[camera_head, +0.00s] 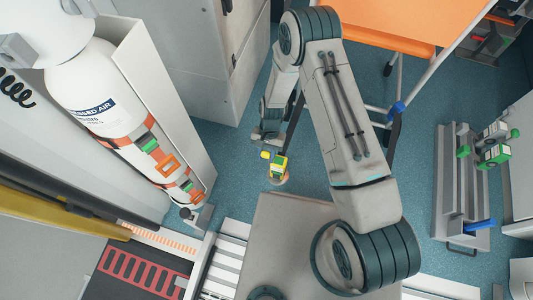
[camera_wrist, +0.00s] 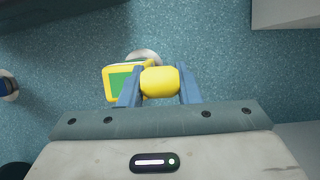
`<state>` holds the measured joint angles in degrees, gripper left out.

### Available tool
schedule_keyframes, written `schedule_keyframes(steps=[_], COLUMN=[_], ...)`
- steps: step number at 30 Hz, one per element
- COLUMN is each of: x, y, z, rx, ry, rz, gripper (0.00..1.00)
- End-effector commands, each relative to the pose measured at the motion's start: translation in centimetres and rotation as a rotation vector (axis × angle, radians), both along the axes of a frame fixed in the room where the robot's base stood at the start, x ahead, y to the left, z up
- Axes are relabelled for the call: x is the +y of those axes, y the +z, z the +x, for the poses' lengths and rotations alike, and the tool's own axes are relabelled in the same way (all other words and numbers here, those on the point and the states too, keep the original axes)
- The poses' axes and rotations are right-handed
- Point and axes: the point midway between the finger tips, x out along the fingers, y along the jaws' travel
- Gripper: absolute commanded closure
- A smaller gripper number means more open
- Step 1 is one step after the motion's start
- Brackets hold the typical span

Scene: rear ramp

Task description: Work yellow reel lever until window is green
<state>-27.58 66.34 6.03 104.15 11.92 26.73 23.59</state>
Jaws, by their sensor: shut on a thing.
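The yellow reel (camera_wrist: 106,75) shows in the wrist view just left of my fingers, and its window (camera_wrist: 122,84) looks green. The rounded yellow end of the reel lever (camera_wrist: 160,81) sits between my two blue fingers. My gripper (camera_wrist: 159,84) is shut on it. In the head view the reel (camera_head: 280,163) is small, on a pale round foot on the blue floor below my arm, with a yellow knob (camera_head: 265,155) at its upper left. My fingers are hard to make out there. The rest of the lever is hidden.
Strapped compressed-air cylinders (camera_head: 105,100) stand at the left, and grey cabinets (camera_head: 195,55) behind. An orange stretcher-like surface (camera_head: 400,22) is at the top. A grey rack (camera_head: 462,190) with green-and-white devices stands at the right. Blue floor is bare around the reel.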

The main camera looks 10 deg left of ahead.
Motion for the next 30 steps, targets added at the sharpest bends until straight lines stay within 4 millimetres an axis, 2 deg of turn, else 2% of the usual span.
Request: schedule_keyframes(steps=[6,7,9,20,23,30], x=[0.3,0.3,0.3,0.1,0.1,0.1], y=[0.2,0.2,0.2,0.5,1.8,6.9], z=[0.4,0.4,0.3,0.3,0.7,2.7], rx=[-0.011,-0.011,-0.009,-0.003,-0.003,-0.006], ry=[0.000,0.000,0.000,-0.001,-0.002,-0.002], rz=[0.007,0.007,0.007,0.003,0.004,0.005], gripper=[1.00,0.67,0.48,0.47,0.47,0.47])
